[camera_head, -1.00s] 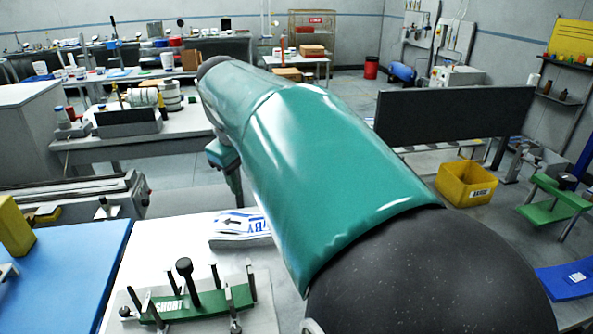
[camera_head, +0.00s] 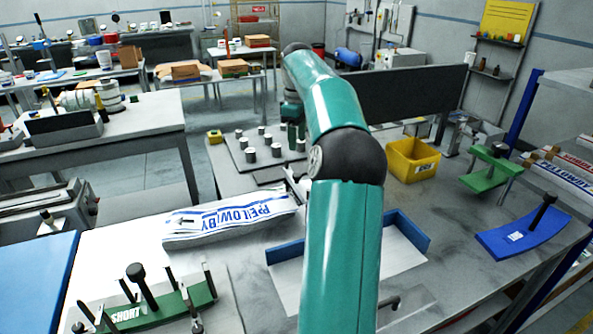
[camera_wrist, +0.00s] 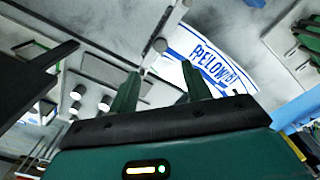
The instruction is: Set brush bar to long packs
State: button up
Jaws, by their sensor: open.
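A green curved bar (camera_head: 165,313) marked SHORT sits on a white plate at the lower left of the head view, with a tall black knob (camera_head: 135,271) and several upright pins. A blue curved bar (camera_head: 520,240) with a black knob lies on the bench at the right; its label is too small to read. I cannot tell which is the brush bar. My gripper (camera_wrist: 161,84) is open and empty in the wrist view, its green fingers apart above the bench. It is away from both bars; in the head view my arm mostly hides it.
A plate with several metal pegs (camera_head: 262,150), a yellow bin (camera_head: 412,160), a blue-sided tray (camera_head: 287,252) and a green stand (camera_head: 490,168) surround my arm.

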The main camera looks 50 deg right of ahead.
aim_at(297, 174)
notch_tip(297, 174, down, 11)
jog(key=shift+f, duration=0.2)
